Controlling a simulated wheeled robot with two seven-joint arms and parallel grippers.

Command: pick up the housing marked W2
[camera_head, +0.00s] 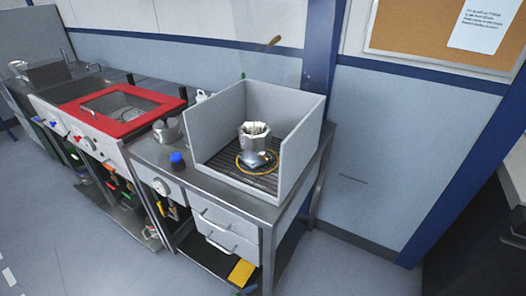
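A silver metal piece (254,145), wide at the top and narrower below, stands upright on a dark slatted grate (222,165) at the right end of the bench. I cannot tell whether it is a housing, and no W2 mark is readable anywhere in view. Neither of my grippers is in view.
Grey upright panels (298,150) wall the grate on several sides. A red-framed window (158,98), a blue-capped item (177,159) and a small metal container (166,132) are to the left. Drawers (228,222) sit below. The floor (110,262) in front looks clear.

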